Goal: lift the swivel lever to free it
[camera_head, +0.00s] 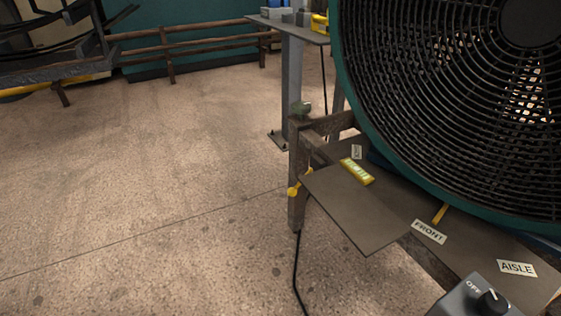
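A small yellow lever-like part (299,183) sits at the corner of the brown metal stand (297,205), low in the middle of the head view. I cannot tell for certain that it is the swivel lever. A second short yellow bar (440,213) shows at the plate's edge, beside the FRONT label (429,231), partly hidden beneath the fan. Neither of my grippers is in view, and nothing touches either yellow part.
A large round fan (350,110) with a black grille and teal rim fills the upper right. A yellow level (356,171) lies on the dark plate (350,212). A grey control box (465,300) is at the bottom right. A black cable (296,265) hangs down. The left floor is clear.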

